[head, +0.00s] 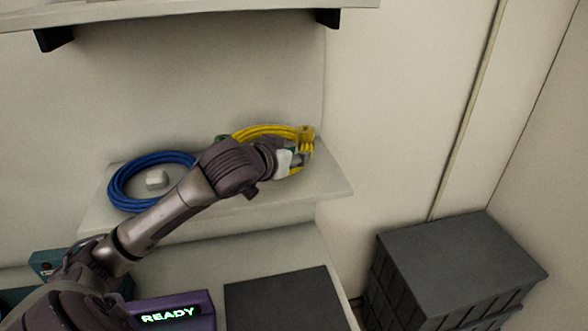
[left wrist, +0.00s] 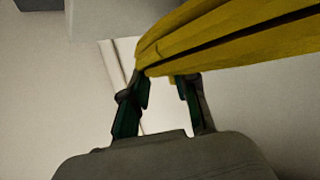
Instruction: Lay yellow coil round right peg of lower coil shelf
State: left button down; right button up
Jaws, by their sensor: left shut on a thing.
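The yellow coil (head: 268,131) is at the right end of the lower coil shelf (head: 335,186), partly hidden by my left arm. My left gripper (head: 300,157) is shut on the coil's right side. In the left wrist view, the yellow strands (left wrist: 235,35) run across the fingertips of my left gripper (left wrist: 162,82). The right peg is hidden behind my wrist and gripper, so I cannot tell whether the coil lies round it or how high it is above the shelf. My right gripper is not in view.
A blue coil (head: 116,190) lies round the pale left peg (head: 157,180) on the same shelf. An upper shelf (head: 200,14) hangs above. Below are a purple box reading READY (head: 172,312) and a dark panel (head: 285,300). Dark crates (head: 455,262) stand at the lower right.

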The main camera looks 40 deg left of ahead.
aim_at(294, 171)
pick_arm(q)
jog(key=shift+f, duration=0.2)
notch_tip(294, 171, down, 2)
jog(key=shift+f+p, duration=0.25)
jog(key=shift+p, duration=0.1)
jog(key=shift+a+f, duration=0.1)
jog(key=shift+f, duration=0.45)
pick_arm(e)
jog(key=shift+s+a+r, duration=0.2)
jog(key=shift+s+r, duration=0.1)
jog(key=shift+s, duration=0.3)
pick_arm(q)
jog(key=c, duration=0.9)
grip_release()
jog(key=shift+s, duration=0.1)
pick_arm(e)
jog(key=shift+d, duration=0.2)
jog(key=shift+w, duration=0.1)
